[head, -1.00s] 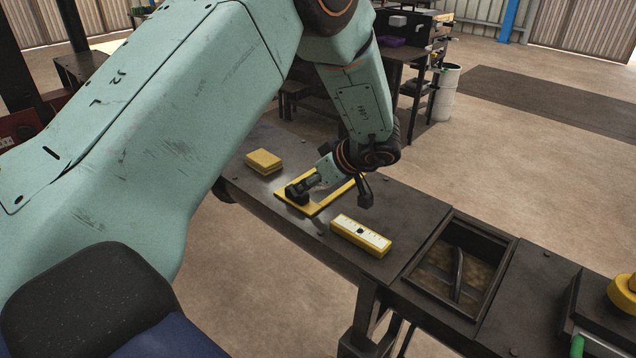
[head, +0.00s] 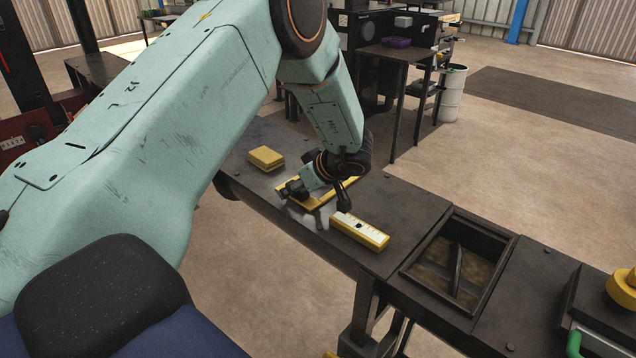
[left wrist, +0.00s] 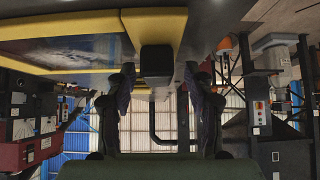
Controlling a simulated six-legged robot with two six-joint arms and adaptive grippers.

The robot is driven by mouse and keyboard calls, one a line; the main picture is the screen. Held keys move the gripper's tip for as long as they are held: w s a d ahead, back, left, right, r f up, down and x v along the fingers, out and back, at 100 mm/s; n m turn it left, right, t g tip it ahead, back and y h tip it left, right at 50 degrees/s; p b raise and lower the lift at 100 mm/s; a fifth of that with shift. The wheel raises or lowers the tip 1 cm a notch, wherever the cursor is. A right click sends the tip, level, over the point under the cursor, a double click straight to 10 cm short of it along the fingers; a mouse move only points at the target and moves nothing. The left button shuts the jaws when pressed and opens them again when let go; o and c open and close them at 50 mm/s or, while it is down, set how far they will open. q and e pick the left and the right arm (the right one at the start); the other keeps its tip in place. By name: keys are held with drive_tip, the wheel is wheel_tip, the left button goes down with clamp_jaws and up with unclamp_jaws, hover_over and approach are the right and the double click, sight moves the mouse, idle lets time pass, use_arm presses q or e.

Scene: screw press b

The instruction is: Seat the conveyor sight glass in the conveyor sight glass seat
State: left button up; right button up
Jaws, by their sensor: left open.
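A yellow rectangular frame (head: 311,205) lies on the dark bench in the head view, partly hidden by my left arm. I cannot tell for sure whether it is the sight glass or its seat. The left wrist view, upside down, shows its yellow bars (left wrist: 55,70) around a pale glossy patch (left wrist: 70,46). A dark block (left wrist: 155,62) at the end of a yellow bar shows between the fingers. My left gripper (head: 294,189) is low over the frame's left side; in the left wrist view (left wrist: 160,77) its fingers are open on either side of the block. My right gripper is not in view.
A yellow box with a white marked face (head: 360,231) lies right of the frame, and a small yellow block (head: 266,158) behind it on the left. A dark open-topped bin (head: 410,277) is sunk in the bench farther right. The bench's front edge is close to the frame.

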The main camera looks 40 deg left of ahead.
use_arm(q)
drive_tip(key=shift+a+f, duration=0.15)
drive_tip(key=shift+a, duration=0.15)
drive_tip(key=shift+f, duration=0.1)
drive_tip(key=shift+c, duration=0.7)
drive_tip(key=shift+w+d+r, duration=0.1)
drive_tip(key=shift+d+r, duration=0.2)
drive_tip(key=shift+d, duration=0.25)
drive_tip(key=c, duration=0.5)
drive_tip(key=shift+a+f, duration=0.15)
drive_tip(key=shift+a, duration=0.25)
clamp_jaws()
drive_tip(key=shift+d+r, duration=0.2)
drive_tip(key=shift+d, duration=0.05)
wheel_tip(320, 180, up, 9)
drive_tip(key=shift+r+p, duration=0.1)
drive_tip(key=shift+p, duration=0.55)
drive_tip(key=shift+a+r, duration=0.2)
drive_tip(key=shift+r, duration=0.05)
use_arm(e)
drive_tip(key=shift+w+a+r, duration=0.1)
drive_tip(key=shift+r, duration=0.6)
